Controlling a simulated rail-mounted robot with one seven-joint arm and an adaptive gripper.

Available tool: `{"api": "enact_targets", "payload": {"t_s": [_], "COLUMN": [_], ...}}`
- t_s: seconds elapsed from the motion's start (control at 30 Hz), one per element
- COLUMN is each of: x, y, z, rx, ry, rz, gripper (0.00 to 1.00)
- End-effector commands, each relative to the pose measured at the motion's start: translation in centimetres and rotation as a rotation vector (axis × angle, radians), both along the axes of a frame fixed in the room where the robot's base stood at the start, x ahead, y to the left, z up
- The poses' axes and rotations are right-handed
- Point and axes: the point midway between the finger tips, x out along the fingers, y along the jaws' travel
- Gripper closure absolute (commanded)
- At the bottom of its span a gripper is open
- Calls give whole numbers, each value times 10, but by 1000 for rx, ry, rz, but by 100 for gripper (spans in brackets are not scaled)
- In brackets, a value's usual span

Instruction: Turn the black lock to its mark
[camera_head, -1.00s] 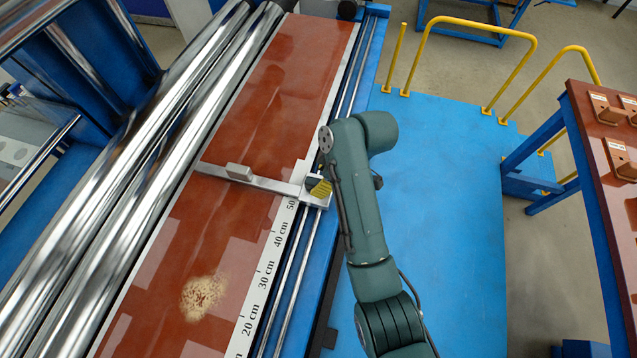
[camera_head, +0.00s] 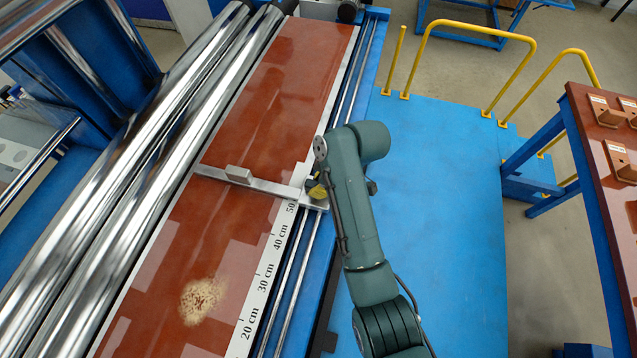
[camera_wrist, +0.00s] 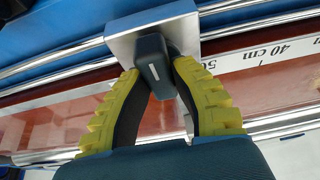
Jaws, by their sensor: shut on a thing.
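The black lock (camera_wrist: 152,62) shows in the wrist view as a dark grey-black knob with a short white line on its face. It sits on a square silver block (camera_wrist: 124,46). My gripper (camera_wrist: 157,73) has its yellow-ribbed fingers shut on the lock, one on each side. In the head view my gripper (camera_head: 316,191) is at the right end of the silver crossbar (camera_head: 268,184), and my arm hides most of the lock there. I cannot make out a separate target mark on the block.
The crossbar spans a red-brown board (camera_head: 270,110) beside a white centimetre scale (camera_head: 262,285). Steel rollers (camera_head: 150,180) lie to the left and guide rails (camera_head: 297,270) to the right. The blue platform (camera_head: 440,200) is clear. A table with brown parts (camera_head: 610,150) stands at right.

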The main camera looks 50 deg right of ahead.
Motion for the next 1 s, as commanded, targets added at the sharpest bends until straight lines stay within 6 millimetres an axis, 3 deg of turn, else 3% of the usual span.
{"api": "enact_targets", "payload": {"t_s": [0.47, 1.0], "x": [-1, -1], "y": [2, 3], "z": [1, 0], "rx": [5, 4], "ry": [6, 8], "rz": [-132, -616], "gripper": [100, 100]}}
